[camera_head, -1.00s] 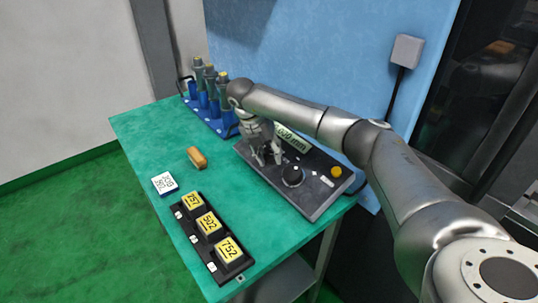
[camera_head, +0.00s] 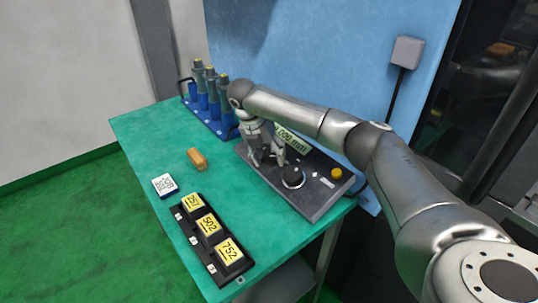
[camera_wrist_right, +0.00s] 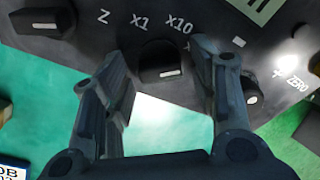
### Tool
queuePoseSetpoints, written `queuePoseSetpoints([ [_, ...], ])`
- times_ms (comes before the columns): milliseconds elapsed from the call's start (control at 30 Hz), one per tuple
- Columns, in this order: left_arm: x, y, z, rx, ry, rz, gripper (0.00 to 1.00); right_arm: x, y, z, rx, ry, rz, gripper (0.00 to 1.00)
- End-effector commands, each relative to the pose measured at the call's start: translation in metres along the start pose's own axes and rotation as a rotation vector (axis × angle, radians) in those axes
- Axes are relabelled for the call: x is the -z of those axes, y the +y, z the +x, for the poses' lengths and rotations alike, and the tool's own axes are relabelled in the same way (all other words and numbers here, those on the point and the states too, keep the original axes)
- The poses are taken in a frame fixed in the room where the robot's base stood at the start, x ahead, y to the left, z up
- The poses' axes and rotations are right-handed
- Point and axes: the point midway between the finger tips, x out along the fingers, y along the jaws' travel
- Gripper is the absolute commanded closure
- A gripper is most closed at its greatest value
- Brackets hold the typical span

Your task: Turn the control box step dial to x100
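The dark control box (camera_head: 310,205) lies on the right part of the green table. In the right wrist view the step dial (camera_wrist_right: 160,62) is a black knob with a white mark, below the printed "X1" and "X10". A further label to the right is mostly hidden by a finger. My right gripper (camera_head: 268,163) is low over the box, fingers pointing down. In the right wrist view my right gripper (camera_wrist_right: 160,85) is open, one finger on each side of the step dial; contact cannot be told. My left gripper is not in view.
On the box are a large round black dial (camera_head: 293,177), a yellow button (camera_head: 336,173) and a display (camera_head: 291,138), partly hidden. Another knob (camera_wrist_right: 45,22) is beside "Z". A blue rack (camera_head: 222,128), brush-like block (camera_head: 197,159), white card (camera_head: 164,186) and numbered block tray (camera_head: 219,261) share the table.

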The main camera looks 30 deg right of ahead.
Motion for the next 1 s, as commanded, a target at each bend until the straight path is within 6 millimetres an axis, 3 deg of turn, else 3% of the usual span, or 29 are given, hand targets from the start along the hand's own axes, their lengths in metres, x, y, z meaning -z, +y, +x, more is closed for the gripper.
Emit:
queuePoseSetpoints([
  [367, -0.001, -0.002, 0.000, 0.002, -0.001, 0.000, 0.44, 0.000, 0.000, -0.007, 0.000, 0.000, -0.002, 0.45],
  [800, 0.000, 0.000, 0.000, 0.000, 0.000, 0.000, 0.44, 0.000, 0.001, -0.092, -0.002, -0.002, -0.001, 0.45],
  [1000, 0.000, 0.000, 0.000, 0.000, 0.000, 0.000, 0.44, 0.000, 0.000, -0.116, 0.000, 0.000, -0.001, 0.45],
])
